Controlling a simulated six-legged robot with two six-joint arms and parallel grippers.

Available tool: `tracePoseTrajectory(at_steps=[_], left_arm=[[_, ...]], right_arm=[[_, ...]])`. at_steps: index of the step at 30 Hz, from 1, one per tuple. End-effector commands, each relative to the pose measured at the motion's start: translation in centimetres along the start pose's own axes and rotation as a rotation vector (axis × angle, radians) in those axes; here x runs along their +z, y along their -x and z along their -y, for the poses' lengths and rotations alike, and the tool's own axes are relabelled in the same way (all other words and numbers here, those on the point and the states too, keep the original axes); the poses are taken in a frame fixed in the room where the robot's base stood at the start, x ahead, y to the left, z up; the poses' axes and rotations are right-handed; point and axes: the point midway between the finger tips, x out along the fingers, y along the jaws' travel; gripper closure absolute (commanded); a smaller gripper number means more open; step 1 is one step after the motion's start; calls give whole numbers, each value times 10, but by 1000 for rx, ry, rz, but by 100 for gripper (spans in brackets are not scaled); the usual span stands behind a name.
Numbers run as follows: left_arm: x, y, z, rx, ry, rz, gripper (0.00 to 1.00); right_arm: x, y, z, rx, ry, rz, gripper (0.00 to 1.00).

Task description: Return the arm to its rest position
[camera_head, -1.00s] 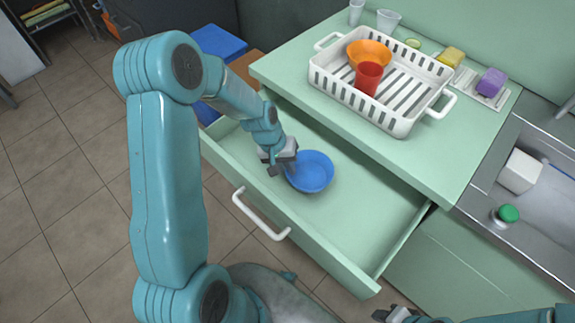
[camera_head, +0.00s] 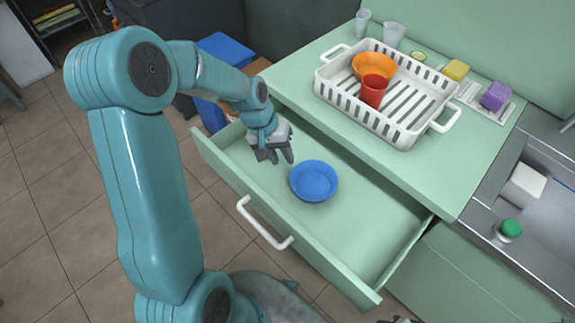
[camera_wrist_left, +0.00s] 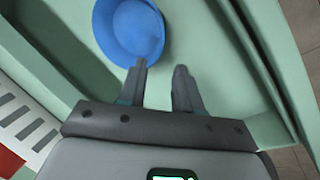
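My left gripper (camera_head: 275,157) is above the back-left part of the open drawer, apart from the blue bowl. In the left wrist view the left gripper (camera_wrist_left: 160,82) has its two fingers spread with nothing between them. The blue bowl (camera_head: 314,181) sits upright in the drawer, to the right of the gripper. It also shows in the left wrist view (camera_wrist_left: 130,28), beyond the fingertips. Only a small part of my right gripper (camera_head: 398,320) shows at the bottom edge; its fingers are mostly cut off.
The green drawer (camera_head: 345,243) is pulled out, with a white handle (camera_head: 262,226) on its front. On the counter (camera_head: 300,70) above stands a white dish rack (camera_head: 400,132) holding an orange bowl (camera_head: 374,62) and a red cup (camera_head: 373,92). A sink (camera_head: 535,225) lies at right.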

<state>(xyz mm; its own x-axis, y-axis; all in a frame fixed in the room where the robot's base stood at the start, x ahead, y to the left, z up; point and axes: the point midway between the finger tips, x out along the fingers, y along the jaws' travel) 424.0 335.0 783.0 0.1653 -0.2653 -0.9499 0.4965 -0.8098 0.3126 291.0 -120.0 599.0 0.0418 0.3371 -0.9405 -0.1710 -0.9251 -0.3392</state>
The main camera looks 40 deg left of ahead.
Motion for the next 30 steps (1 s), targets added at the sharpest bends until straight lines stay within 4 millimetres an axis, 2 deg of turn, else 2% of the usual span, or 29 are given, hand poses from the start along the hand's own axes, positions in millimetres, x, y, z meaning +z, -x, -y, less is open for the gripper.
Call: tracePoseTrajectory(at_steps=[1,6,23,26,30], left_arm=[[-1,9,0,0,0,-3,66],[0,22,0,0,0,0,66],[0,23,0,0,0,1,66],[0,35,-4,0,0,0,66],[0,64,-14,0,0,0,66]], right_arm=[[0,1,0,0,0,0,73],[0,2,1,0,0,0,73],[0,3,1,0,0,0,73],[0,14,5,0,0,0,73],[1,43,16,0,0,0,73]])
